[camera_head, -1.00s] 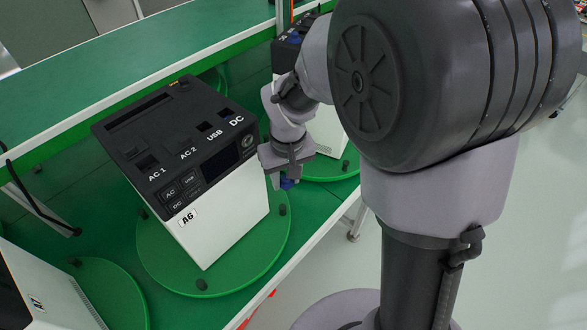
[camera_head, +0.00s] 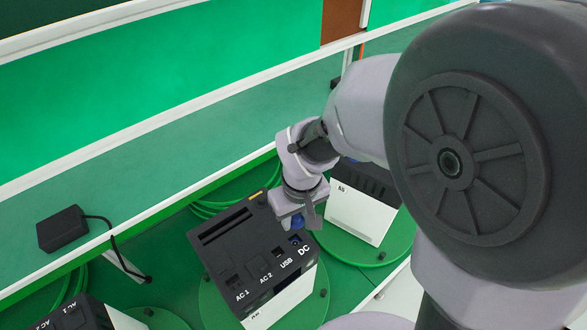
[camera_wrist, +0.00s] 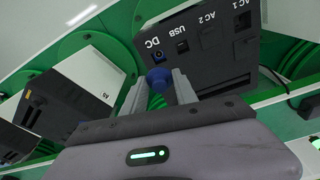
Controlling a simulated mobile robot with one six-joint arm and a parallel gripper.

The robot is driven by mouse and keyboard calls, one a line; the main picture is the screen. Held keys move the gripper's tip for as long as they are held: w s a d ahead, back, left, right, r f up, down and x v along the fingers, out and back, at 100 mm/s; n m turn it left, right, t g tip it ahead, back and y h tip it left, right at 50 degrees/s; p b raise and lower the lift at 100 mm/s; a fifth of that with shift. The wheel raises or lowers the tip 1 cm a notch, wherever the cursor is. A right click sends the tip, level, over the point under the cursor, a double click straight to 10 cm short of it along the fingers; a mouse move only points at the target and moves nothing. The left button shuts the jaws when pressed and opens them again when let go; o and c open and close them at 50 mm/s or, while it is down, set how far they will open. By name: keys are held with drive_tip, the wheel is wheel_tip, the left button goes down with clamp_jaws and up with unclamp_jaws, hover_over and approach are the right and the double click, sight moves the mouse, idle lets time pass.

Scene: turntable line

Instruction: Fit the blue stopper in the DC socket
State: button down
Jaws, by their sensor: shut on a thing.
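The blue stopper (camera_wrist: 158,79) is between the two fingertips of my gripper (camera_wrist: 158,88) in the wrist view. The DC socket (camera_wrist: 157,56) is a round opening beside the DC label on the unit's black top panel (camera_wrist: 215,68). The stopper appears just short of the socket there, and the gap between them is hard to judge. In the head view my gripper (camera_head: 298,217) hangs over the DC corner of the unit (camera_head: 238,255), with the blue stopper (camera_head: 297,222) at its tip. The DC socket (camera_head: 295,240) shows just below the stopper.
USB, AC 2 and AC 1 sockets line the same panel. Another unit (camera_head: 362,205) stands behind to the right on a green turntable (camera_head: 375,255), and one (camera_head: 75,316) at lower left. A black adapter (camera_head: 62,228) with a cable lies on the back shelf.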

drive_tip(key=b, duration=0.5)
hover_over(294, 242)
drive_tip(key=f, duration=0.4)
drive_tip(key=s+f, duration=0.1)
drive_tip(key=f, duration=0.2)
drive_tip(key=shift+d, duration=0.2)
drive_tip(key=shift+w+f+b, duration=0.1)
drive_tip(key=shift+f+b, duration=0.05)
drive_tip(key=shift+b, duration=0.15)
drive_tip(key=shift+w, duration=0.2)
drive_tip(key=shift+s, duration=0.15)
drive_tip(key=shift+f+b, duration=0.85)
drive_tip(key=shift+b, duration=0.15)
drive_tip(key=c, duration=0.9)
unclamp_jaws()
